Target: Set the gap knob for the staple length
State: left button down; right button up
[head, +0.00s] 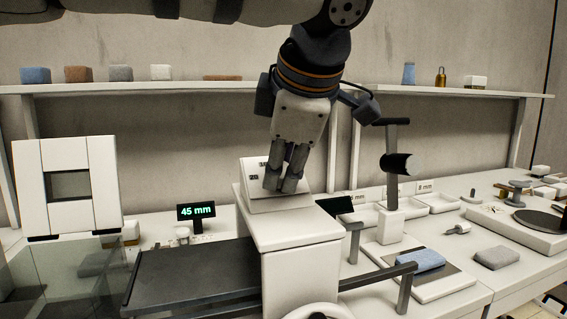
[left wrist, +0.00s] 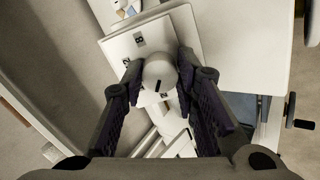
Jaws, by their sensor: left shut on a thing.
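My left gripper (head: 284,184) is shut on the gap knob in front of the white panel (head: 281,204) on top of a white machine housing (head: 300,250). In the left wrist view the knob (left wrist: 159,73) is a round white cap with a dark index mark, between the two fingers (left wrist: 159,85). Labels stand around it on the panel (left wrist: 120,47), too small to read surely. In the head view the fingers hide the knob. A small display (head: 196,211) left of the housing reads 45 mm in green. My right gripper is not in view.
A dark flat belt (head: 190,271) runs left of the housing. A white block with a grey window (head: 69,185) stands at the left. A blue piece (head: 420,260) lies on a plate at the right, near a grey piece (head: 496,257). Shelves (head: 440,91) line the back wall.

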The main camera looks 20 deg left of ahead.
pick_arm(q)
jog(key=m, duration=0.3)
jog(key=shift+m, duration=0.4)
jog(key=m, duration=0.8)
jog(key=shift+s+f+m, duration=0.1)
jog(key=shift+m, duration=0.3)
jog(key=shift+m+g, duration=0.3)
jog(key=shift+m, duration=1.3)
jog(key=c, duration=1.2)
grip_release()
jog(key=shift+c, duration=0.2)
